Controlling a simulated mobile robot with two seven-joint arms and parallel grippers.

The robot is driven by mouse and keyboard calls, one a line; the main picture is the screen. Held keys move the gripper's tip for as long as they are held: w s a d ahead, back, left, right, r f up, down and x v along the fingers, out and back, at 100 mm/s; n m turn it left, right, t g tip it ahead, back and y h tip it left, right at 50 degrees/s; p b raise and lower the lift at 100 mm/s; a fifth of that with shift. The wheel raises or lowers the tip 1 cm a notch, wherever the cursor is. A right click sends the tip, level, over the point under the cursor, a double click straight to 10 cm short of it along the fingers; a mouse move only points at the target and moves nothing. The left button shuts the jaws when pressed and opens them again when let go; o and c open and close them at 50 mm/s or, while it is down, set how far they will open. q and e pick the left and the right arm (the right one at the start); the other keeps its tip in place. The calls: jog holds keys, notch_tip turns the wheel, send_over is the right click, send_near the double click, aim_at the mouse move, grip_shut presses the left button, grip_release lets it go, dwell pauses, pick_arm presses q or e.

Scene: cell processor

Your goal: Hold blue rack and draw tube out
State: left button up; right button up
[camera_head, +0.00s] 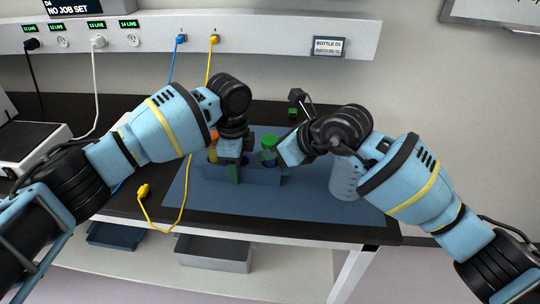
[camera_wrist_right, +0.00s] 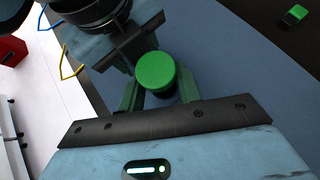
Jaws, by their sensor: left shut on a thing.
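The blue rack (camera_head: 266,176) stands on the blue mat. My left gripper (camera_head: 233,172) points down and is shut on the rack's front wall. A tube with a green cap (camera_head: 268,142) stands upright at the rack's right end; its lower part is hidden by the rack. An orange-capped tube (camera_head: 213,138) shows at the left end, partly behind my left gripper. My right gripper (camera_head: 281,154) comes at the green-capped tube from the right. In the right wrist view, its green fingers (camera_wrist_right: 158,92) lie on either side of the tube, just under the green cap (camera_wrist_right: 156,72); contact is unclear.
A translucent bottle (camera_head: 344,182) stands right of the rack, beside my right arm. A small black-and-green object (camera_head: 293,113) lies behind the rack. A yellow cable (camera_head: 183,205) hangs over the table's front edge at left. Clear mat (camera_head: 290,212) lies in front of the rack.

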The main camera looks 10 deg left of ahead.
grip_shut()
jog(key=shift+r, duration=0.7)
jog(key=shift+r, duration=2.65)
notch_tip(320, 180, up, 7)
pick_arm(q)
jog(key=o, duration=1.6)
jog(key=shift+c, duration=0.2)
